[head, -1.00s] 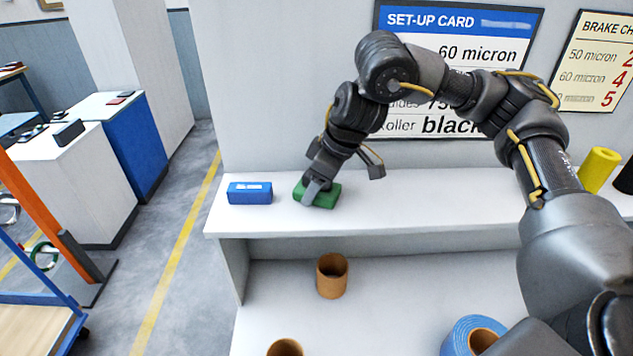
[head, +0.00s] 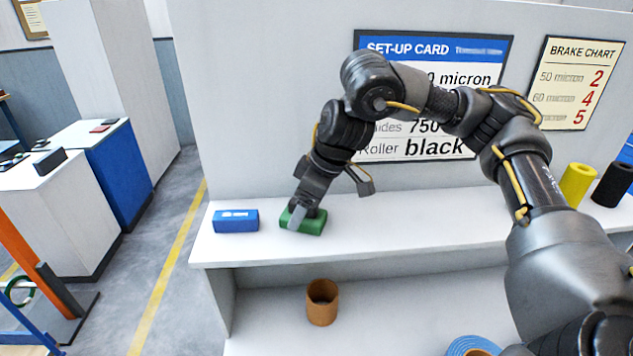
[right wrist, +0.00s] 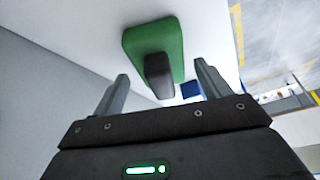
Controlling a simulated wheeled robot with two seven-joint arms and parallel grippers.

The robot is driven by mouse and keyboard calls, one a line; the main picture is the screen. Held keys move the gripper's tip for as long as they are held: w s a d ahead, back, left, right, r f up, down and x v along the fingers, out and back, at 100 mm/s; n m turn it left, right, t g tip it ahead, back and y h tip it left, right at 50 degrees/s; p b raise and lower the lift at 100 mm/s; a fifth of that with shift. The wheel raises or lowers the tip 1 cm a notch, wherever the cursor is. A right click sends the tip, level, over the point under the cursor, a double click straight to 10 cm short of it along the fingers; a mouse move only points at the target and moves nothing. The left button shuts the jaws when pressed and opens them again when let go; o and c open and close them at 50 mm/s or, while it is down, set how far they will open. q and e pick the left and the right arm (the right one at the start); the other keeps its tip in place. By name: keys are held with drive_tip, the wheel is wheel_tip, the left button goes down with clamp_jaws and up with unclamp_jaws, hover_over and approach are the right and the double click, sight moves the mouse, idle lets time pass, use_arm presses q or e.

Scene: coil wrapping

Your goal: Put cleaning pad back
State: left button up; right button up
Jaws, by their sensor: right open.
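The cleaning pad is a green block (head: 313,224) with a dark grip on top. It rests on the white upper shelf (head: 400,213), just right of a blue box (head: 236,221). My right gripper (head: 299,215) is at the pad in the head view. In the right wrist view, the green pad (right wrist: 150,45) and its dark grip (right wrist: 158,75) lie beyond the fingertips. My right gripper (right wrist: 163,82) is open there, its two fingers apart on either side of the grip and holding nothing. My left gripper is not in view.
A brown cardboard core (head: 322,303) stands on the lower surface, with a blue roll (head: 472,345) at the bottom edge. Yellow (head: 577,184) and black (head: 612,184) rollers stand at the shelf's right. The shelf is clear between pad and forearm. A wall with cards rises behind.

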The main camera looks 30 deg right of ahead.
drive_tip(key=b+v, duration=0.1)
drive_tip(key=v, duration=0.9)
drive_tip(key=shift+r, duration=0.2)
drive_tip(key=shift+s+f, duration=0.1)
drive_tip(key=shift+s, duration=0.05)
